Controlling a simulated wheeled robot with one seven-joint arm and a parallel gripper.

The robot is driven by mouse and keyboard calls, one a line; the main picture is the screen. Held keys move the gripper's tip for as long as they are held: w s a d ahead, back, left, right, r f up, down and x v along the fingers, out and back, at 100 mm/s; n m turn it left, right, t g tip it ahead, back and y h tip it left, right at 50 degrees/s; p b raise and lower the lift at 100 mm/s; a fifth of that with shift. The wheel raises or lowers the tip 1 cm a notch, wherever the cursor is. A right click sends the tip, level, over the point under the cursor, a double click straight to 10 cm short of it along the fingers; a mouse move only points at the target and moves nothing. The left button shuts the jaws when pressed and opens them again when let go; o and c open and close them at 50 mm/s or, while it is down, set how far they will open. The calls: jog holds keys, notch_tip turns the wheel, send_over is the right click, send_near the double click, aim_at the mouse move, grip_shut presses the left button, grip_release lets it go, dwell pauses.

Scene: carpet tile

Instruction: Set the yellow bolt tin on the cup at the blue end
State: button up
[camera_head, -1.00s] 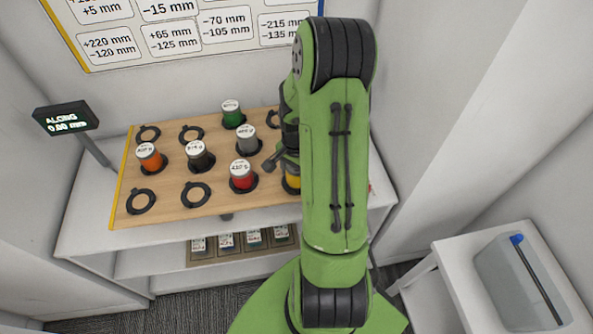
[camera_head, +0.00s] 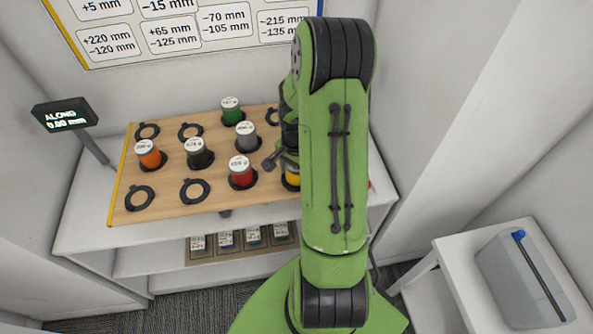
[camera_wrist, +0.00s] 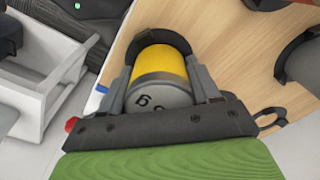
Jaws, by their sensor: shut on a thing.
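The yellow bolt tin (camera_wrist: 160,62), with a grey lid end, sits between the two fingers of my gripper (camera_wrist: 162,78) in the wrist view. My gripper is shut on it. A black cup ring (camera_wrist: 158,38) curves around the tin's far side; I cannot tell whether the tin is fully seated in it. In the head view only a sliver of the yellow tin (camera_head: 291,181) shows beside my green arm. A small blue strip (camera_wrist: 102,88) shows at the board's edge in the wrist view. The right end of the board is hidden behind my arm in the head view.
The wooden board (camera_head: 222,198) has a yellow left edge. Orange (camera_head: 150,158), black (camera_head: 199,158), red (camera_head: 242,178), green (camera_head: 232,116) and grey (camera_head: 246,139) tins stand in cups. Several left cups (camera_head: 195,191) are empty. A display (camera_head: 65,116) stands at left.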

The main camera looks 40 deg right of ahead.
jog(key=shift+s+a+f, duration=0.25)
jog(key=shift+s+f, duration=0.25)
jog(key=shift+f, duration=0.1)
jog(key=o, duration=1.4)
jog(key=shift+s, duration=0.1)
jog(key=r, duration=0.2)
jog(key=w+r+p, duration=0.1)
jog(key=r, duration=0.3)
jog(key=shift+w+d+p, duration=0.15)
jog(key=shift+d+p, duration=0.1)
jog(key=shift+p, duration=0.1)
jog(key=r+p, duration=0.1)
jog(key=r, duration=0.6)
jog(key=s+r+p, duration=0.1)
jog(key=r, duration=0.3)
jog(key=shift+a+p, duration=0.15)
jog(key=shift+p, duration=0.15)
